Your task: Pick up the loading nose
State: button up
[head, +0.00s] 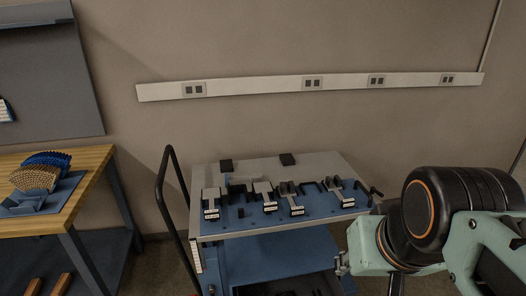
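Several small grey and black fixtures stand on a blue mat (332,210) on top of the cart, and I cannot tell for sure which one is the loading nose. They include a grey-topped piece at the left (211,194), one in the middle (263,188), one right of it (291,190) and one at the right (338,187). White labels at their fronts are too small to read. My mint-green and black arm fills the lower right, to the right of the cart. My gripper is not clearly visible.
The cart (268,236) has a black handle (161,190) at its left and a lower blue shelf. A wooden bench (88,169) stands at the left. A socket rail (250,87) crosses the wall.

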aim_at(253, 176)
jog(key=z, duration=0.45)
jog(key=i+l+z, duration=0.1)
jog(key=l, duration=0.3)
jog(key=i+l+z, duration=0.1)
jog(key=l, duration=0.25)
jog(key=i+l+z, duration=0.1)
jog(key=i+l, duration=0.2)
jog(key=i+l+z, duration=0.1)
jog(key=l, duration=0.3)
jog(key=i+l, duration=0.25)
jog(key=i, duration=0.25)
jog(key=i+l+z, duration=0.1)
jog(key=i, duration=0.4)
jog(key=i+l+u, duration=0.1)
jog(key=i+u, duration=0.3)
jog(key=i+l+u, duration=0.2)
jog(key=i+u, duration=0.5)
jog(key=u, duration=0.2)
jog(key=i+l+u, duration=0.15)
jog(key=u, duration=0.35)
jog(key=i+l+u, duration=0.3)
jog(key=u, duration=0.15)
jog(key=i+l+u, duration=0.25)
jog(key=u, duration=0.25)
jog(key=i+l+u, duration=0.2)
jog(key=u, duration=0.15)
jog(key=i+l+u, duration=0.1)
jog(key=l+u, duration=0.25)
jog(key=l, duration=0.1)
